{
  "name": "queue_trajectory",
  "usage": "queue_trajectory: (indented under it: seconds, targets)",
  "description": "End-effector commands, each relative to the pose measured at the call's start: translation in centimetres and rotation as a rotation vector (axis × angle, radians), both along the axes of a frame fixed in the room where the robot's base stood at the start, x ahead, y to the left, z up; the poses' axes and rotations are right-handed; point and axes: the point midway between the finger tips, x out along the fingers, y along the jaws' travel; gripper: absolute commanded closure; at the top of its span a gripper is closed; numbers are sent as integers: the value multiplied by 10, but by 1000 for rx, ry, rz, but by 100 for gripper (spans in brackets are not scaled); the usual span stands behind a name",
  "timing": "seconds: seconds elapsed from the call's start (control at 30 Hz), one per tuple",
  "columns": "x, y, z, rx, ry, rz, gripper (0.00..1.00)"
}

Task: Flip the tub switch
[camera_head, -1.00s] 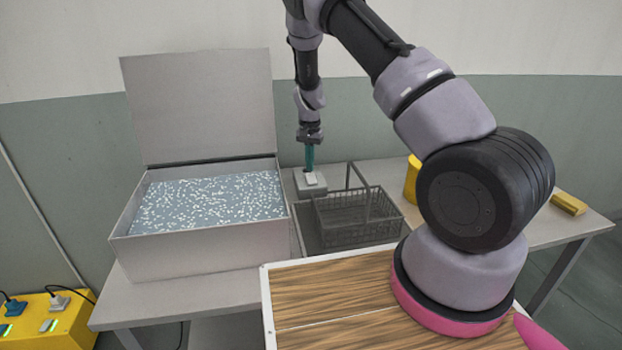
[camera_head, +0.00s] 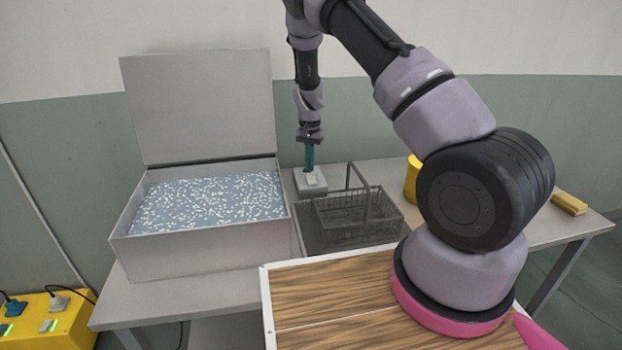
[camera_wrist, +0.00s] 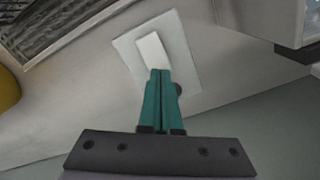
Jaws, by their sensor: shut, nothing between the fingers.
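The tub switch (camera_head: 311,180) is a light grey box with a pale rocker, standing on the table between the open tank and the wire basket. In the wrist view its plate and white rocker (camera_wrist: 153,52) show just beyond my fingertips. My gripper (camera_head: 309,168) points down over it, with its teal fingers shut together and empty. In the wrist view the fingertips (camera_wrist: 160,72) overlap the near end of the rocker; I cannot tell whether they touch it. The tub (camera_head: 190,258) is a grey tank with its lid up and bubbly, speckled water inside.
A dark wire basket (camera_head: 345,237) with an upright handle stands right of the switch on a dark tray. A yellow container (camera_head: 412,180) and a yellow block (camera_head: 569,203) are farther right on the table. A yellow power box (camera_head: 48,325) is at lower left.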

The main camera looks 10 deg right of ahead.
Motion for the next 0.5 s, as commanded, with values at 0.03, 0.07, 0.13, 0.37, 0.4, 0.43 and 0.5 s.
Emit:
queue_trajectory:
  seconds: [0.03,0.07,0.13,0.37,0.4,0.43,0.5]
  targets:
    - [0,0,0,0,0,0,100]
    - [0,0,0,0,0,0,100]
    - [0,0,0,0,0,0,100]
    - [0,0,-2,0,0,0,100]
    - [0,0,-2,0,0,0,100]
    - [0,0,-3,0,0,0,100]
    - [0,0,-4,0,0,0,100]
